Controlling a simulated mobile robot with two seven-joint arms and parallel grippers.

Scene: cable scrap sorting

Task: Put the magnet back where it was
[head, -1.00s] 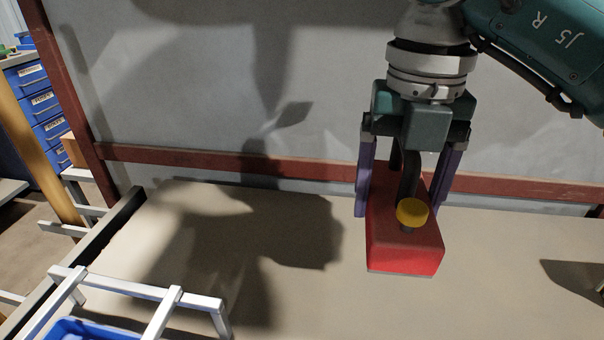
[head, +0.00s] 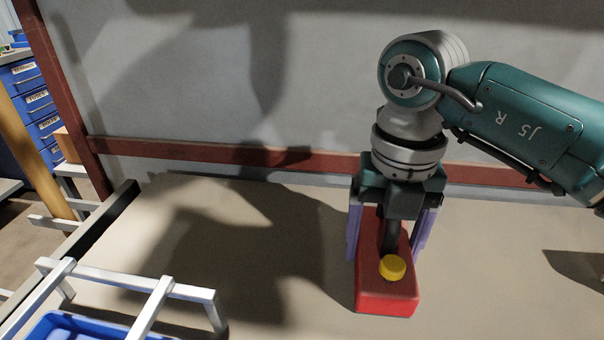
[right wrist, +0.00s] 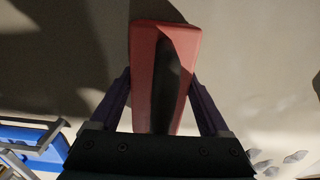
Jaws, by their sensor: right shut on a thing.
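The magnet is a red block (head: 385,297) with a dark handle and a yellow knob on top. It is at or just above the table at the right of centre in the head view; I cannot tell whether it touches. My right gripper (head: 393,245) is shut on it, with one purple finger on each side. In the right wrist view the red block (right wrist: 150,75) lies between the two fingers (right wrist: 160,100), its dark handle along the middle. My left gripper is not in view.
A metal frame (head: 190,292) stands at the lower left over a blue tray (head: 75,328). The bare table (head: 270,270) between it and the magnet is clear, under shadow. A red-brown rail (head: 220,153) and grey panel run behind. Labelled blue drawers (head: 38,103) stand at far left.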

